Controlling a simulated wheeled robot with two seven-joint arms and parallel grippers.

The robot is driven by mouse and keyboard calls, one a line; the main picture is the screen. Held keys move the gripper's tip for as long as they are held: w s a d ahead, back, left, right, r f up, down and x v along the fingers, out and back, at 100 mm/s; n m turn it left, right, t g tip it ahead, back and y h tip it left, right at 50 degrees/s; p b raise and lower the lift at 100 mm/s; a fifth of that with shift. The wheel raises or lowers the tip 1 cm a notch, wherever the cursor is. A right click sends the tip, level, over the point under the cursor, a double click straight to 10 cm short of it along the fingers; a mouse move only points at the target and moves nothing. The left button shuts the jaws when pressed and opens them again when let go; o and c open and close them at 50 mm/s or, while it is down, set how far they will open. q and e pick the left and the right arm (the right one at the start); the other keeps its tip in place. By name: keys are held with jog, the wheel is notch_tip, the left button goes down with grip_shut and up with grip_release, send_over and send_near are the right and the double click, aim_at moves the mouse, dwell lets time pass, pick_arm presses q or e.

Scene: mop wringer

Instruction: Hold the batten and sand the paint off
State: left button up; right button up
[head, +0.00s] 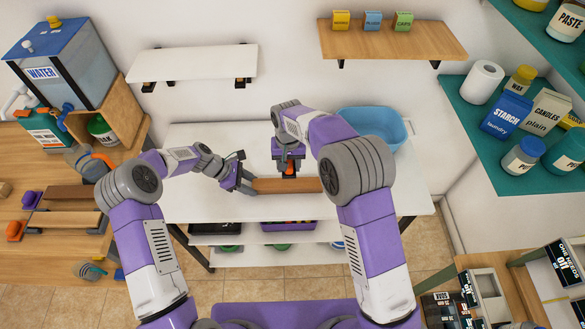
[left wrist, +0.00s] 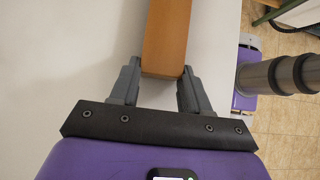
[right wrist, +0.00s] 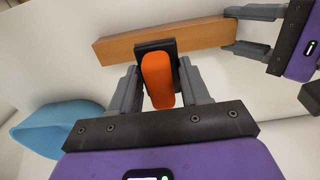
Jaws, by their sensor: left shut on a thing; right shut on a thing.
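The batten (head: 300,186) is an orange-brown bar lying along the white table, with part of it behind my right arm. My left gripper (head: 244,185) is shut on its left end; this grip also shows in the left wrist view (left wrist: 157,88). My right gripper (right wrist: 157,80) is shut on the orange handle of a sanding block (right wrist: 157,78) with a dark base. The block is over the batten's middle, across its top face; I cannot tell whether it touches. Which part of the batten is painted is not clear.
A blue basin (head: 380,125) stands at the back right of the white table (head: 190,205). A wooden side table (head: 50,260) at left holds boards and other handled tools. A white wall shelf (head: 200,63) hangs behind. The white table's front left is clear.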

pick_arm(q)
jog(key=o, duration=1.3)
jog(key=shift+a+r, duration=0.1)
jog(key=v, duration=1.1)
jog(key=shift+a+r, duration=0.25)
jog(key=shift+r, duration=0.05)
